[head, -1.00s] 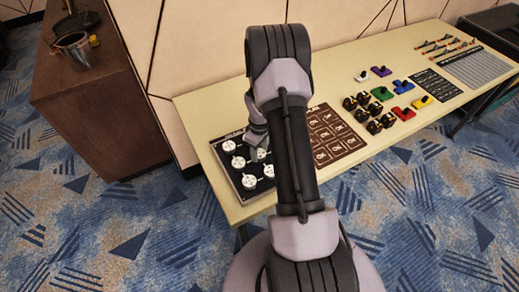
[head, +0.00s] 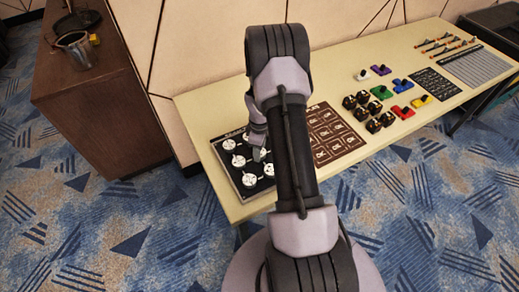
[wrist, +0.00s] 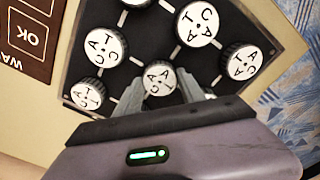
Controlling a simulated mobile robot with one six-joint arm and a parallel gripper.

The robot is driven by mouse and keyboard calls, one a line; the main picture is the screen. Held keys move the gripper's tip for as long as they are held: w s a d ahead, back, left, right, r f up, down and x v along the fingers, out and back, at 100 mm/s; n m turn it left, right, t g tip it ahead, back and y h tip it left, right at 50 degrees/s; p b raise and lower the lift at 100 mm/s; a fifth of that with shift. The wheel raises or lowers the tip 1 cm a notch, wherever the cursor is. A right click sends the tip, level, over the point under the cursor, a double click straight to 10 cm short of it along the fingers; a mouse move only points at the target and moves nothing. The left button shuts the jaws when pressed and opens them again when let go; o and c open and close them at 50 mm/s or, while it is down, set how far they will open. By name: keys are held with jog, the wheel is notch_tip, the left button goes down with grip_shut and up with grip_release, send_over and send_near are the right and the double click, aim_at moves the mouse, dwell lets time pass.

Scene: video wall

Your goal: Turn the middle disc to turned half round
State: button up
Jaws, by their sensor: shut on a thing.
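A black board (wrist: 150,22) carries several round white discs with black letters, joined by pale lines. In the wrist view the fingers of my gripper (wrist: 160,92) stand either side of one disc (wrist: 159,77) and are shut on it. Its lower edge lies close to the palm, and its letters show only in part. Other discs lie around it, at the upper right (wrist: 197,24), left (wrist: 105,47), right (wrist: 243,62) and lower left (wrist: 87,94). In the head view my gripper (head: 259,151) is over the board (head: 239,176), and my arm hides its right part.
A brown panel of labelled squares (head: 335,138) lies right of the board. Black blocks (head: 373,113) and coloured pieces (head: 402,112) stand farther right on the pale table (head: 205,112). A brown cabinet (head: 105,120) is at the left.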

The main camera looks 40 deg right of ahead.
jog(key=o, duration=1.4)
jog(key=shift+r, duration=0.1)
notch_tip(320, 180, up, 17)
jog(key=p, duration=0.5)
jog(key=shift+r, duration=0.1)
